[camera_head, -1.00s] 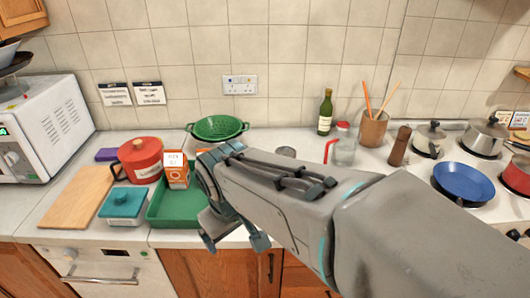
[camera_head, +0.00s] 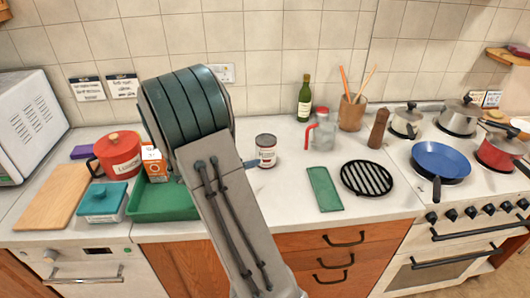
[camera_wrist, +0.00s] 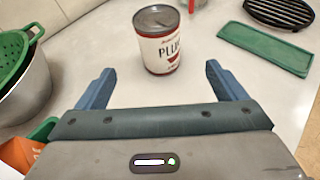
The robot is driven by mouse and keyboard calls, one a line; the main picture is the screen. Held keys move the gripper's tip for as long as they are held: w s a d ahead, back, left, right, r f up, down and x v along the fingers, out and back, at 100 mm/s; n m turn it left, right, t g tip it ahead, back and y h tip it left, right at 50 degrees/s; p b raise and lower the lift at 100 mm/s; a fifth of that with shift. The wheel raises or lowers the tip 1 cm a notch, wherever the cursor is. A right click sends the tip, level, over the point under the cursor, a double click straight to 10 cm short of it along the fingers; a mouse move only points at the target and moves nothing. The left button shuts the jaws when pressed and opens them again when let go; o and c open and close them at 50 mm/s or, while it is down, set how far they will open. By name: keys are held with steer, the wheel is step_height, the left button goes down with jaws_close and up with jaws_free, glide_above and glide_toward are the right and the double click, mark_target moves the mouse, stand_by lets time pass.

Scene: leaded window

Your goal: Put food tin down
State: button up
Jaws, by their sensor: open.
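The food tin (camera_head: 266,150) stands upright on the white worktop. In the wrist view the tin (camera_wrist: 158,40) has a cream and red label reading "PLUM" and a grey metal lid. My gripper (camera_wrist: 152,88) is open and empty, with its two blue fingers spread. The tin stands beyond the fingertips, apart from them. In the head view my arm hides most of the gripper; one fingertip shows left of the tin.
A green tray (camera_head: 160,203) holding an orange carton (camera_head: 153,163) is left of my arm. A green cloth (camera_head: 324,188) and a black grill trivet (camera_head: 367,178) lie right of the tin. A glass jug (camera_head: 322,132) stands behind. Clear worktop surrounds the tin.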

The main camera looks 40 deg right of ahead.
mark_target(259, 150)
steer(key=p+x, duration=0.1)
steer(key=x, duration=0.7)
steer(key=shift+w+d, duration=0.2)
steer(key=shift+d, duration=0.1)
steer(key=shift+d+f+p, duration=0.2)
steer(key=shift+d+p, duration=0.35)
steer(key=shift+p+x, duration=0.65)
steer(key=shift+x, duration=1.55)
steer(key=shift+a, duration=0.1)
steer(key=c, duration=1.5)
steer(key=shift+r, duration=0.15)
